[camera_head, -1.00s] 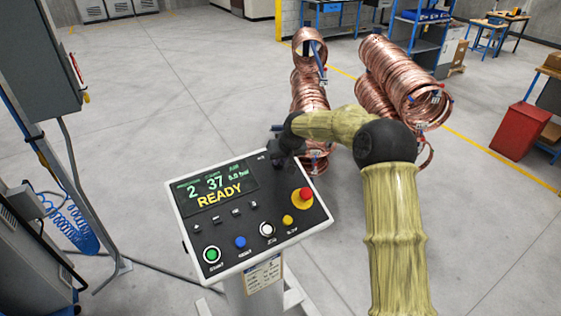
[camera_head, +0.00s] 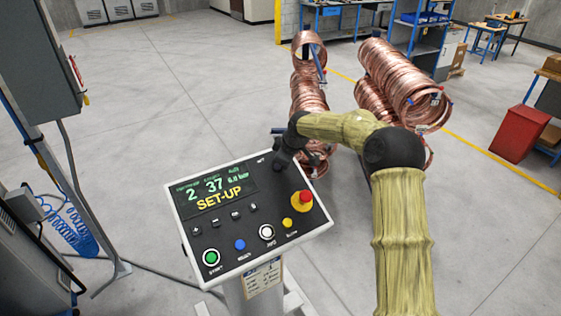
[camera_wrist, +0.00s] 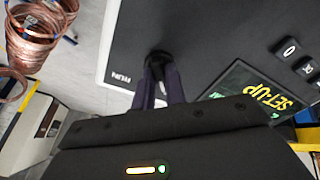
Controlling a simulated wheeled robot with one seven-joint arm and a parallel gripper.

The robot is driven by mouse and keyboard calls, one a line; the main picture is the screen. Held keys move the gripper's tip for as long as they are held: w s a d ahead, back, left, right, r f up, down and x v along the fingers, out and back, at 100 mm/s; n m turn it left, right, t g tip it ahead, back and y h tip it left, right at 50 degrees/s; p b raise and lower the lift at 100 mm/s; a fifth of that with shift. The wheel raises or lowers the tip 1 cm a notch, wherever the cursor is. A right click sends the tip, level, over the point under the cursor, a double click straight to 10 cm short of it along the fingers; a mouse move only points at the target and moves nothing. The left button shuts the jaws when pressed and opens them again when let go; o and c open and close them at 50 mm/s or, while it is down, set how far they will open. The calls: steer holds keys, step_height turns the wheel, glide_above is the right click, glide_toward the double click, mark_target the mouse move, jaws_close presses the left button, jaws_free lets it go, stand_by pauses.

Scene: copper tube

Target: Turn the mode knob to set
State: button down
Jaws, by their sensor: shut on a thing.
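The control panel (camera_head: 178,190) stands in front of me, its screen (camera_head: 213,197) reading "SET-UP" in yellow with 2, 37 and a bar reading above. The mode knob (camera_wrist: 158,58) is a small black knob near the panel's edge in the wrist view, and my gripper (camera_wrist: 157,72) is shut on it. In the head view my gripper (camera_head: 284,160) is at the panel's upper right corner and hides the knob there. The knob's pointer and position marks are covered or too small to read.
A red emergency button (camera_head: 302,198), a yellow button (camera_head: 288,222), and white (camera_head: 266,232), blue (camera_head: 239,244) and green (camera_head: 211,257) buttons sit on the panel. Copper coils (camera_head: 400,85) hang behind it. A grey cabinet (camera_head: 40,60) stands left. Floor between is clear.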

steer(key=shift+n, duration=0.6)
steer(key=c, duration=1.4)
jaws_free()
steer(key=shift+c, duration=0.2)
steer(key=b+v, duration=0.5)
steer(key=v, duration=1.2)
steer(key=shift+r, duration=0.2)
steer(key=shift+d+f, duration=0.1)
